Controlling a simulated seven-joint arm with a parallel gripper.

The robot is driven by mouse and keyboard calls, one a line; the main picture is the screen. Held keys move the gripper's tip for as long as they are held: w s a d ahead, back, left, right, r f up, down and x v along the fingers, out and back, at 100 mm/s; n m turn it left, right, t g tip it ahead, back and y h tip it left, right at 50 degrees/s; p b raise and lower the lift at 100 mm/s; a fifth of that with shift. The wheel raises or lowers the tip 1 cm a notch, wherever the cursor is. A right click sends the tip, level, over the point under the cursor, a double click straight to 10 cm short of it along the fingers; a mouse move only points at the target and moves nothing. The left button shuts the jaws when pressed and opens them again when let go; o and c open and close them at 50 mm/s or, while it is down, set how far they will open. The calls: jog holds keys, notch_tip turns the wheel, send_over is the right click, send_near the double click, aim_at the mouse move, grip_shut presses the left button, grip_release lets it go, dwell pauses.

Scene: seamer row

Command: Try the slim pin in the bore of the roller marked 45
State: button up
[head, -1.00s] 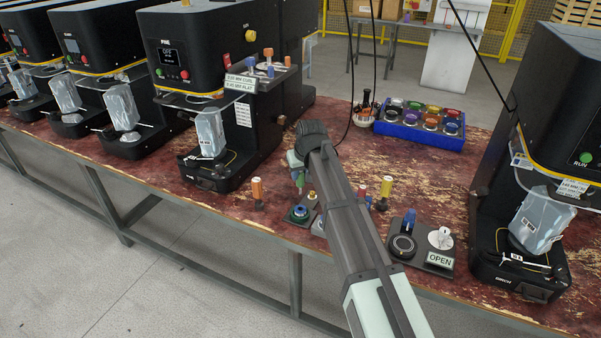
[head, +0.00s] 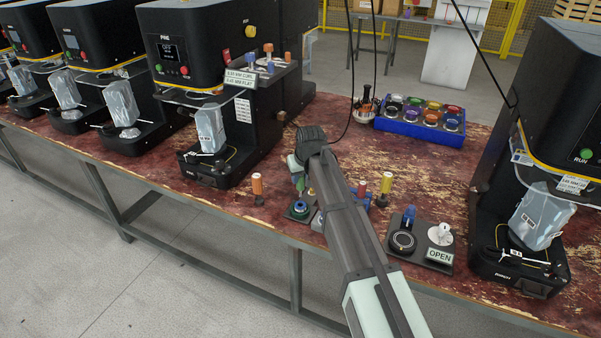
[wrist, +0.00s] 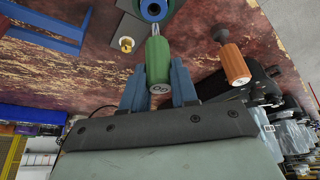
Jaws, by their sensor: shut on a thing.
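My gripper (wrist: 158,88) is shut on a green-handled tool (wrist: 157,60); a mark on its handle end is not clearly readable. A slim metal pin (wrist: 155,29) sticks out of the handle's far end. Its tip points at a roller (wrist: 153,9) with a blue ring around a dark bore, cut by the top edge of the wrist view. I cannot tell whether the tip touches it. In the head view my gripper (head: 298,170) is above the blue-ringed roller (head: 300,208), partly hidden by my arm. I cannot read a 45 on it.
An orange-handled tool (head: 257,188) stands left of the roller, and a red one (head: 363,193) and a yellow one (head: 385,188) right. A black plate with an OPEN sign (head: 440,255) lies further right. A blue tray (head: 420,125) of rollers is behind.

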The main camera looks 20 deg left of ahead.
aim_at(301, 189)
jog(key=shift+f, duration=1.55)
jog(key=shift+f, duration=1.55)
dwell(1.5)
jog(key=shift+r, duration=0.2)
dwell(0.8)
jog(key=shift+r, duration=2.3)
